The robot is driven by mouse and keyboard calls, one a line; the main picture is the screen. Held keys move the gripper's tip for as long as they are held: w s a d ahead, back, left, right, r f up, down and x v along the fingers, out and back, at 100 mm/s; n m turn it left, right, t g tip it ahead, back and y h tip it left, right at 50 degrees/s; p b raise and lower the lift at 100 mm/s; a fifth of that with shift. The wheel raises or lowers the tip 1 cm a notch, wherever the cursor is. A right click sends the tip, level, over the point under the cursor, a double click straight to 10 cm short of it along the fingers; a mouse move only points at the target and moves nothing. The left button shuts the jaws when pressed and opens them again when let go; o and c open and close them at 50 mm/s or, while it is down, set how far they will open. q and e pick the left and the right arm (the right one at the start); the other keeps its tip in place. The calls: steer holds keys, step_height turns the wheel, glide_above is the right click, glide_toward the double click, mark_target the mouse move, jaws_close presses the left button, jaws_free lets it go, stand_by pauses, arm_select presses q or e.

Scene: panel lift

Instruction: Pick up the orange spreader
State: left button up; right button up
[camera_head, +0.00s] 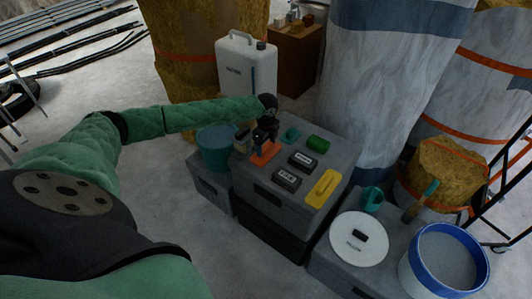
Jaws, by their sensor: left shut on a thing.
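The orange spreader (264,154) is on the left part of the grey box top, near its left edge. My left gripper (263,143) is directly over it, pointing down, and is shut on it. The gripper and wrist hide part of the spreader. I cannot tell whether the spreader touches the box top or is slightly raised. My right gripper is not in view.
On the grey box (262,197) are a green item (318,144), a teal item (291,135), two dark blocks (302,160) and a yellow float (323,188). A teal bucket (214,149) stands left; a white lid (358,239) and white-blue bucket (444,262) are at right.

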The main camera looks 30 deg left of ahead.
arm_select(q)
steer(key=s+d+r+b, duration=0.1)
steer(key=s+d+r, duration=0.5)
steer(key=d, duration=0.3)
steer(key=shift+s+d+r, duration=0.25)
steer(key=shift+s, duration=0.05)
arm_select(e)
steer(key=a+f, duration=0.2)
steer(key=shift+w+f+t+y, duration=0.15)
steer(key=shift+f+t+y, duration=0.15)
arm_select(q)
steer(key=o, duration=0.3)
steer(key=shift+c, duration=0.9)
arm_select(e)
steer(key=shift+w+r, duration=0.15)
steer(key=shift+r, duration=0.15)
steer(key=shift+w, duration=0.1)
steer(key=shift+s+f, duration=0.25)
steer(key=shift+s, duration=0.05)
